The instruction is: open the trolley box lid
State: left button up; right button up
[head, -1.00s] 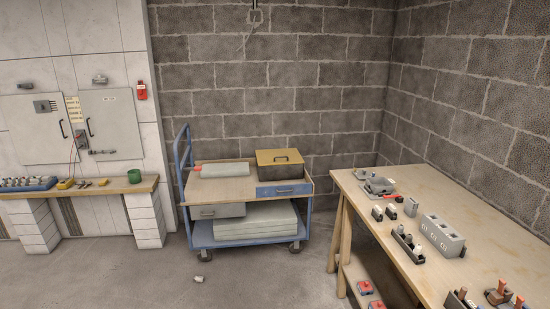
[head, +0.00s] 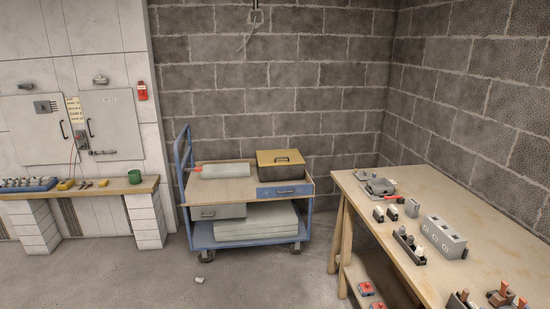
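The trolley box (head: 267,172) is dark with a yellow-tan lid (head: 280,157) that has a dark handle on top. The lid lies shut on the box. The box sits at the right rear of the top deck of a blue trolley (head: 183,150) with a wooden top, against the block wall. Neither of my grippers shows in the head view, and nothing touches the box.
A pale roll with a red end (head: 226,171) lies on the trolley left of the box. A workbench (head: 432,184) with several fittings stands at the right. A small white piece (head: 200,280) lies on the floor. A shelf (head: 110,189) with tools runs along the left wall. Floor before the trolley is mostly clear.

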aim_at(266, 158)
jog(key=i, duration=3.55)
